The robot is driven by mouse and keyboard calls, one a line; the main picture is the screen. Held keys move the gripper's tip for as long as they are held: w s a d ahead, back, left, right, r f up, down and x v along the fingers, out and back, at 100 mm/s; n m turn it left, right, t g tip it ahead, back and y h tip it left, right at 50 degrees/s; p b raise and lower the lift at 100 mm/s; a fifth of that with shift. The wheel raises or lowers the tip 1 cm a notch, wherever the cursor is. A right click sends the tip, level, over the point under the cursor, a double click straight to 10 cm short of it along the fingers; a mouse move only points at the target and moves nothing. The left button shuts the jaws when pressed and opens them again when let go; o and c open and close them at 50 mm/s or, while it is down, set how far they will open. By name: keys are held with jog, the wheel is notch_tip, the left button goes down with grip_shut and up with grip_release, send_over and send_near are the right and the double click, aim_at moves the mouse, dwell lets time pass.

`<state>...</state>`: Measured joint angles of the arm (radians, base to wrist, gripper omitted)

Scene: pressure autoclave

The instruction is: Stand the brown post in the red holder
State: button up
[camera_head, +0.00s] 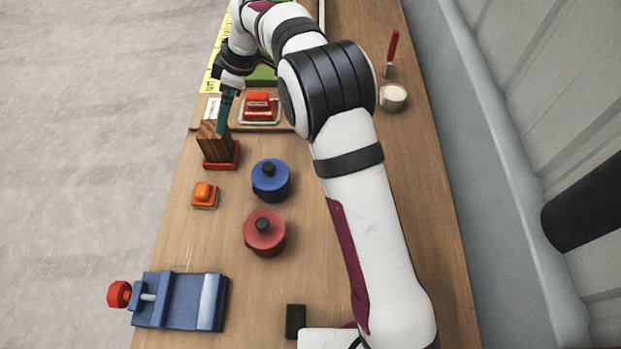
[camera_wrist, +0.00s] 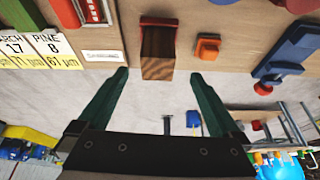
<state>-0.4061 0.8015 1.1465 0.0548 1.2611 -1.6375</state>
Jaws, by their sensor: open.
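The brown post (camera_head: 212,148) stands in the red holder (camera_head: 235,157) at the left side of the table. Its foot is inside the holder and hidden by the holder's rim. In the wrist view the post (camera_wrist: 158,45) shows its end face towards me, with the red holder (camera_wrist: 160,21) behind it. My gripper (camera_head: 222,127) is open and empty at the top of the post. In the wrist view its green fingers (camera_wrist: 161,76) are spread wide, one to each side of the post and apart from it.
An orange button block (camera_head: 204,194), a blue knobbed cylinder (camera_head: 271,180) and a red knobbed cylinder (camera_head: 264,233) stand nearby. A red switch (camera_head: 260,105) is behind the holder. A blue vise (camera_head: 182,301) is at the front left. The table's left edge is close to the holder.

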jog(key=s+d+r+m+h, duration=0.1)
jog(key=s+d+r+m, duration=0.45)
jog(key=s+d, duration=0.2)
jog(key=s+d+r+m, duration=0.4)
jog(key=s+d+m, duration=0.2)
jog(key=d, duration=0.2)
jog(key=s+d+f+m, duration=0.1)
jog(key=s+d+m, duration=0.2)
jog(key=s, duration=0.3)
jog(key=s+d+f+m+h, duration=0.1)
jog(key=s+d+m, duration=0.2)
jog(key=s, duration=0.4)
jog(key=s+d+f+m, duration=0.2)
jog(key=s+d+m, duration=0.1)
jog(key=s+m, duration=0.2)
jog(key=shift+s+d+h, duration=0.3)
jog(key=shift+s, duration=0.85)
